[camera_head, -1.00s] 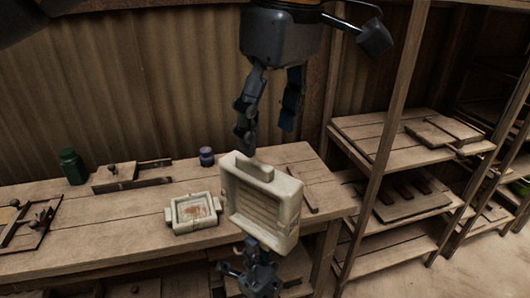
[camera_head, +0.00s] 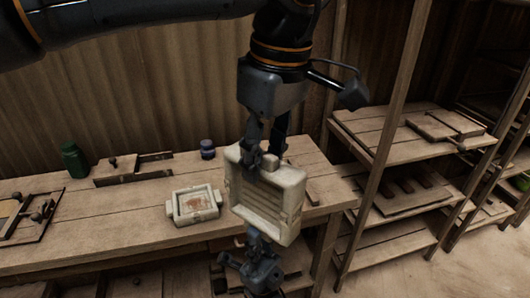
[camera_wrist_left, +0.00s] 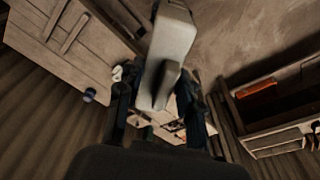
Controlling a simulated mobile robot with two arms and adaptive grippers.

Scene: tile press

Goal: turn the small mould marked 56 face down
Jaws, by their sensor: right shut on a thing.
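A cream mould (camera_head: 264,204) is held up on edge in front of the table, its ribbed hollow face towards the head camera. No number is legible on it. My right gripper (camera_head: 254,238) is shut on its lower edge from below; its fingertips are partly hidden. My left gripper (camera_head: 263,157) is above, pointing down, with its fingers open either side of the mould's top lug. In the left wrist view the mould (camera_wrist_left: 172,38) lies between the fingers.
The wooden table (camera_head: 110,225) also bears a green jar (camera_head: 73,160), a small dark blue jar (camera_head: 207,149) and wooden frames at the left. Wooden shelves (camera_head: 405,190) with boards stand at the right. Bare table lies left of the shallow mould.

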